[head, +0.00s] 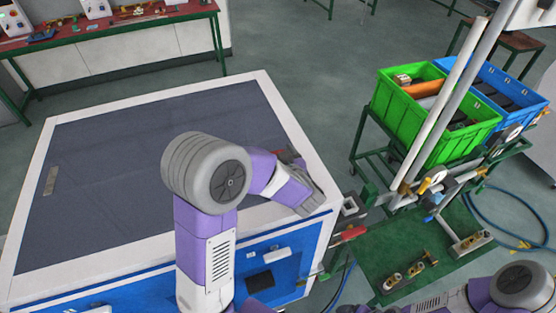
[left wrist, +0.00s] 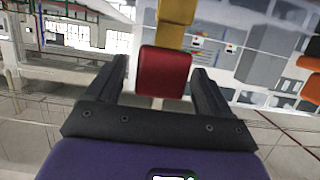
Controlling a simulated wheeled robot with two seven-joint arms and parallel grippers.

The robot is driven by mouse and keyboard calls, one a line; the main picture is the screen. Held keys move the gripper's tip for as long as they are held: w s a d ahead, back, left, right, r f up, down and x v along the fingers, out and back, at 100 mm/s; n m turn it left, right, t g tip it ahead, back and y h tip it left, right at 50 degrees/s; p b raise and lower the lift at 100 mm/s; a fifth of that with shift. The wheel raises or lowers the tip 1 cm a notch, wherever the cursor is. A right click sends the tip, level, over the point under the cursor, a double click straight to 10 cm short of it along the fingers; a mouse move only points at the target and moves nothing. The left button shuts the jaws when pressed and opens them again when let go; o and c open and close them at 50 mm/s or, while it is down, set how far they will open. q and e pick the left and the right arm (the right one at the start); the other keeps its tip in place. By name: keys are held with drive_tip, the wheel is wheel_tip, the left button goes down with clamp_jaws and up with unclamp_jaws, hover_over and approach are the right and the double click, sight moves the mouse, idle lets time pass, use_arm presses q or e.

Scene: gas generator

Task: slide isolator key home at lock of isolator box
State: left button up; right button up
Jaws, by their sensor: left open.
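My left gripper (head: 306,200) is at the front right corner of the large grey-topped cabinet in the head view. In the left wrist view its two dark fingers (left wrist: 164,84) are open, one on each side of a red block (left wrist: 164,72). The block sits in the gap, with space visible beside it. A yellow part (left wrist: 175,14) shows just beyond the red block. I cannot tell for certain which is the isolator key and which the box. The lock is not distinguishable. My right arm shows at the lower right of the head view, but its gripper is out of the picture.
The cabinet (head: 95,150) has a white rim and blue front. To its right are a red-handled fitting (head: 350,233), green floor plate (head: 385,258), upright pipes and a cart with green (head: 432,128) and blue crates. A blue hose lies on the floor. A red bench stands behind.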

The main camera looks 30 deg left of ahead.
use_arm(q)
drive_tip(key=shift+x, duration=0.8)
drive_tip(key=shift+s, duration=0.1)
drive_tip(key=shift+c, duration=0.3)
drive_tip(key=shift+c, duration=1.3)
drive_tip(key=c, duration=0.7)
drive_tip(key=shift+r, duration=0.1)
drive_tip(key=shift+c, duration=0.3)
